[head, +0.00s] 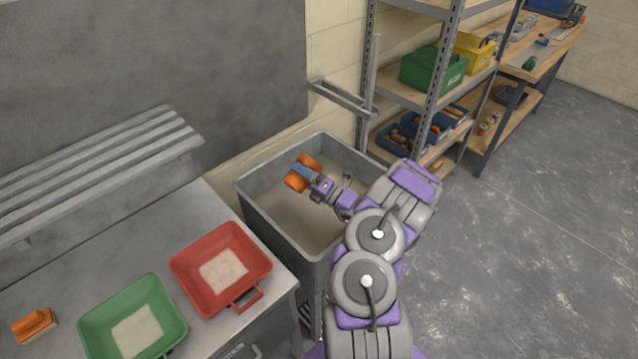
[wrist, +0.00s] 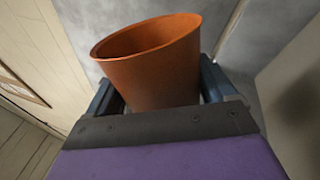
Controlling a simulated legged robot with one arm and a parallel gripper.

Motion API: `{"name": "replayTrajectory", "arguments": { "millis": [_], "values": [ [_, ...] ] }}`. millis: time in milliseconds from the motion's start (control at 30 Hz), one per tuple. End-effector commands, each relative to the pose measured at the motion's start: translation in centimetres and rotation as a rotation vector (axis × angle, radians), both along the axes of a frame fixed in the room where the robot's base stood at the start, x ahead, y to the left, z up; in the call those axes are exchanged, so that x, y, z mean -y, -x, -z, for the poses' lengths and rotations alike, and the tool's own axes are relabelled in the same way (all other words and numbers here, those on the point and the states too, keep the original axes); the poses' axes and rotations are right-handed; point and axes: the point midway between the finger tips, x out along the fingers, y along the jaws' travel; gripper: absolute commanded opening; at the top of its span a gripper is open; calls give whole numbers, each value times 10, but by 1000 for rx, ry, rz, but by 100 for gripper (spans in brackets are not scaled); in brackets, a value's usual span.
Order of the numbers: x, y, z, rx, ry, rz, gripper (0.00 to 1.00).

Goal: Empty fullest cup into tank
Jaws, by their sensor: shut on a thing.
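An orange cup (head: 296,184) is held over the large grey tank (head: 262,228), inside the outline of its opening. My gripper (head: 304,172) is shut on the cup around its middle, with orange showing on both sides of the blue fingers. The cup looks tipped onto its side in the head view. In the wrist view the cup (wrist: 165,75) sits between the blue fingers of my gripper (wrist: 165,95). Part of its inner wall shows, but its contents are hidden. No falling material is visible. The tank has a pale beige surface inside. No other cup is in view.
A red tub (head: 190,269) and a green tub (head: 98,325), each with pale material, stand on the grey bench (head: 215,325) left of the tank. An orange-handled block (head: 34,325) lies there too. A slatted rack (head: 95,165) is behind; shelves (head: 400,92) stand at right.

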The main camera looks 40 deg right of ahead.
Motion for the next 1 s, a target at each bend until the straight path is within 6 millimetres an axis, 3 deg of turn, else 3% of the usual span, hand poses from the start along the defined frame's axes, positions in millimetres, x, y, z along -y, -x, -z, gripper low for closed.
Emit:
{"name": "replayTrajectory", "arguments": {
  "millis": [1000],
  "values": [
    [14,-2,-3,-42,-187,-1,51]
  ]
}}
